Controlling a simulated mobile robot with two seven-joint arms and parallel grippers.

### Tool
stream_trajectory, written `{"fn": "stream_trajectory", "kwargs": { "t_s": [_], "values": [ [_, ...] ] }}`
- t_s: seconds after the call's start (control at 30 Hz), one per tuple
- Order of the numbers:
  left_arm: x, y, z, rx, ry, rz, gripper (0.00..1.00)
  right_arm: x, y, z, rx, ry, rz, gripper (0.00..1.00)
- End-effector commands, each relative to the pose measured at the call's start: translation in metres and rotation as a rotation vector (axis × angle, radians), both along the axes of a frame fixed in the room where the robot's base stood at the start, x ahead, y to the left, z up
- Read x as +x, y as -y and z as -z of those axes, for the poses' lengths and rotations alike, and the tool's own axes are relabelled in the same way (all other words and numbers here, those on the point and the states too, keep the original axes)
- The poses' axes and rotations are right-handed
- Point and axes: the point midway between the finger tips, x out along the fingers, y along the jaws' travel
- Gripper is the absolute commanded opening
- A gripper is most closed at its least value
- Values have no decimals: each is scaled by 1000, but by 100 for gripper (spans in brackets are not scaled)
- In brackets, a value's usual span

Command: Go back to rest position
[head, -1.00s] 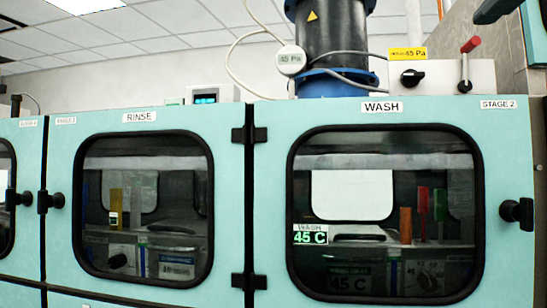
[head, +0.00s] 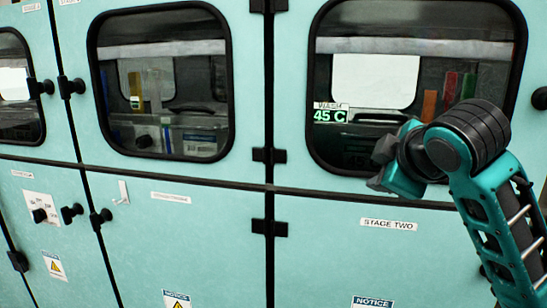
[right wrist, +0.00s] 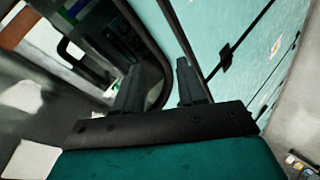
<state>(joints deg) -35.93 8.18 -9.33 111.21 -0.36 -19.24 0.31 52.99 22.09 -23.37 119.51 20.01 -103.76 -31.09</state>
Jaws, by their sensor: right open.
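My left gripper is not in view.
The teal cabinet front (head: 340,255) fills the head view. It has a wash window (head: 400,30), a rinse window (head: 165,60), black hinges (head: 269,155) and black knobs (head: 72,214). A "STAGE TWO" label (head: 388,224) is on the lower panel.

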Motion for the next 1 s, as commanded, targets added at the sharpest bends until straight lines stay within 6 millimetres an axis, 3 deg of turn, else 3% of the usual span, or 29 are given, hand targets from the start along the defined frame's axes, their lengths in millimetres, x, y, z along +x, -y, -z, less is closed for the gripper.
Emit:
{"fn": "stream_trajectory", "kwargs": {
  "t_s": [0.03, 0.1, 0.27, 0.5, 0.8, 1.0],
  "values": [
    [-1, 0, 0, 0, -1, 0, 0, -5, -3, 30, 40, -44, 9, 40],
    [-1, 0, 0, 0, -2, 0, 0, -13, -6, 63, 95, -92, 30, 40],
    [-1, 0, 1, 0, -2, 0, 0, -39, -9, 135, 214, -202, 97, 40],
    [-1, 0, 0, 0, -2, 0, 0, -100, -7, 230, 376, -368, 247, 40],
    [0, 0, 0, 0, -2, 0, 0, -200, 6, 315, 520, -552, 501, 40],
    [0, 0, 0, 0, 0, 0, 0, -258, 17, 344, 563, -634, 657, 40]
  ]
}}
